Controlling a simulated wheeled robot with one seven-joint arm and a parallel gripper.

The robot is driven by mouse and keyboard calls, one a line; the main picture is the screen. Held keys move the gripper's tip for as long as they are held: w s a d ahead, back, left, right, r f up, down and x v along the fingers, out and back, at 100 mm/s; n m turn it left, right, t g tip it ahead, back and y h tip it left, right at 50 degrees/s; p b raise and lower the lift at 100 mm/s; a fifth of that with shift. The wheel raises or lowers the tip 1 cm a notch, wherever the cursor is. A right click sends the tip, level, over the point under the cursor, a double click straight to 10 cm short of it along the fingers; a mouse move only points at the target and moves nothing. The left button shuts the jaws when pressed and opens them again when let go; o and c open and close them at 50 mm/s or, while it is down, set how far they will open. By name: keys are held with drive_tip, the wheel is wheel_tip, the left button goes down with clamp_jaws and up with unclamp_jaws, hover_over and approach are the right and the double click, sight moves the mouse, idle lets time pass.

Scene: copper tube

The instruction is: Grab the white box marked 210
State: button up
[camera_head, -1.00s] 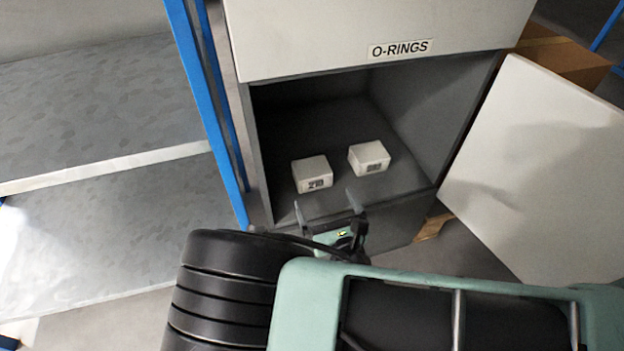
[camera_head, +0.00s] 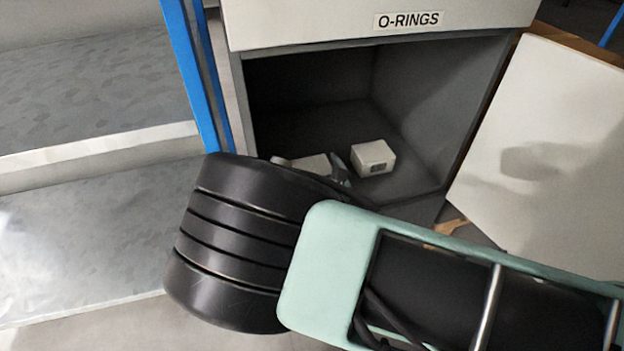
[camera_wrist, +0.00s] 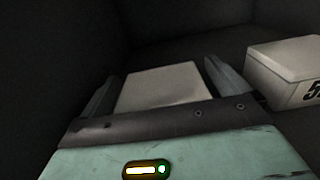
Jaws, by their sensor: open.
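Two white boxes sit on the floor of the open grey O-RINGS cabinet. The left white box (camera_head: 312,167) is mostly hidden by my arm in the head view; its label is hidden now, and earlier its front mark looked like 210. In the wrist view this box (camera_wrist: 160,84) lies between the two fingers of my gripper (camera_wrist: 160,80). The gripper is open, with one finger on each side of the box; contact cannot be told. The right white box (camera_head: 373,158) stands just beside; in the wrist view its label (camera_wrist: 312,92) begins with a 5 and is cut off.
The cabinet's grey side wall (camera_head: 440,110) and dark interior enclose the boxes. The open white door (camera_head: 545,150) stands at the right. A blue post (camera_head: 190,70) and metal shelves (camera_head: 90,95) are at the left.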

drive_tip(key=c, duration=1.1)
drive_tip(key=shift+c, duration=0.2)
drive_tip(key=shift+r, duration=0.15)
